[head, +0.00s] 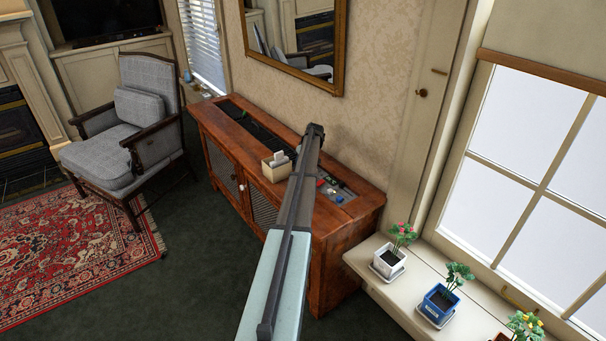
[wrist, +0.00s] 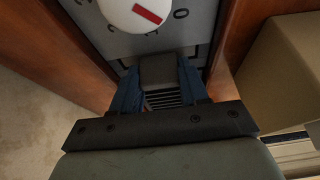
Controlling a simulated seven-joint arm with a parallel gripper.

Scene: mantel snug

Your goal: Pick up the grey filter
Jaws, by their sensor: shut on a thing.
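The grey filter (wrist: 158,70) shows in the wrist view as a small dark grey block between the two blue fingers of my gripper (wrist: 159,88). My gripper is shut on it. The filter is close to a light grey panel with a white dial (wrist: 145,12) that has a red mark; I cannot tell whether it still touches the panel. Dark slats show just below the filter, between the fingers. In the head view my arm reaches over the wooden cabinet (head: 358,212), and the fingers and the filter cannot be made out.
Wooden walls (wrist: 62,45) stand close on both sides in the wrist view, with a beige box (wrist: 290,65) at the right. In the head view a tissue box (head: 275,172) and small items lie on the cabinet. A mirror (head: 297,40) hangs behind; potted plants (head: 388,261) line the sill.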

